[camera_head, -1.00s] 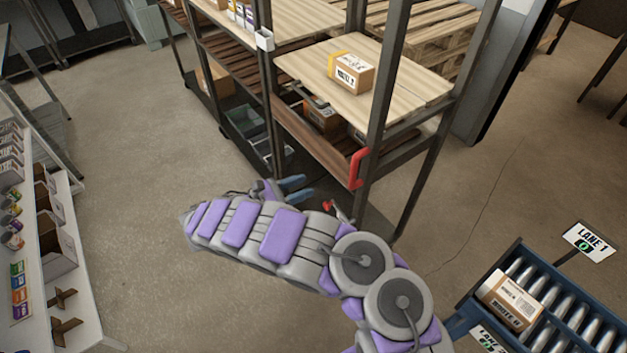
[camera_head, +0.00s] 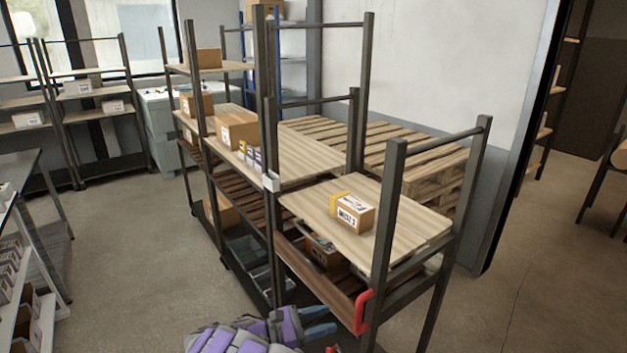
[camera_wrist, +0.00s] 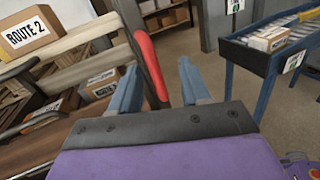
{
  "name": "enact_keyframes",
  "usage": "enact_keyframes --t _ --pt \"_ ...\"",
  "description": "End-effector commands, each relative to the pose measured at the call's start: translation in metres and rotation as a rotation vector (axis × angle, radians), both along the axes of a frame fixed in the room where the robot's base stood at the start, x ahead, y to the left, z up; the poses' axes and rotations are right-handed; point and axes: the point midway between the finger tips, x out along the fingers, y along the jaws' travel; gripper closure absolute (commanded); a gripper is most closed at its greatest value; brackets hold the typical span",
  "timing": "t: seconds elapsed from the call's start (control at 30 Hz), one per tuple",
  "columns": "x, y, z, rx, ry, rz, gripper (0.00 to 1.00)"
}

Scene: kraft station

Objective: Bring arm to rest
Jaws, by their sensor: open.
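My gripper (camera_wrist: 157,92) shows in the wrist view with its two blue fingers spread apart. Between and beyond the fingers stands the red handle (camera_wrist: 152,66) of the rack; no clear grip on it shows. The red handle (camera_head: 361,312) is on the rack's front post, to the right of the gripper.
A wooden shelf rack (camera_head: 300,208) stands close, with a ROUTE 2 box (camera_head: 353,213) on its near shelf. More shelves (camera_head: 92,88) stand at the back left. A blue roller conveyor (camera_wrist: 262,62) is at the right in the wrist view. Floor (camera_head: 520,265) is clear at right.

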Motion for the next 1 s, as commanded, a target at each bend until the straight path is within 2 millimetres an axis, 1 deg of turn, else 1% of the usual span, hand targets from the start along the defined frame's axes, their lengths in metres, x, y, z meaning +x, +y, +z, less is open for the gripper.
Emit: enact_keyframes --t 0.03,0.1,0.17,0.2,0.27,0.3,0.4,0.47,0.5,0.63,0.73,0.87,1.0 --pt "0.000 -0.020 0.020 0.011 -0.035 -0.048 0.54" --pt "-0.004 -0.046 0.039 0.033 -0.071 -0.108 0.54" --pt "-0.009 -0.067 0.054 0.058 -0.105 -0.160 0.54" --pt "-0.014 -0.080 0.065 0.072 -0.127 -0.195 0.54" --pt "-0.022 -0.100 0.079 0.097 -0.159 -0.250 0.54" --pt "-0.029 -0.112 0.089 0.117 -0.185 -0.285 0.54" --pt "-0.048 -0.141 0.108 0.169 -0.240 -0.374 0.54" --pt "-0.061 -0.156 0.119 0.204 -0.276 -0.424 0.54" --pt "-0.071 -0.165 0.125 0.226 -0.298 -0.460 0.54" --pt "-0.105 -0.192 0.143 0.311 -0.375 -0.574 0.54" --pt "-0.133 -0.209 0.151 0.380 -0.432 -0.659 0.54" --pt "-0.171 -0.223 0.158 0.476 -0.504 -0.770 0.54" --pt "-0.210 -0.229 0.158 0.592 -0.581 -0.883 0.54"
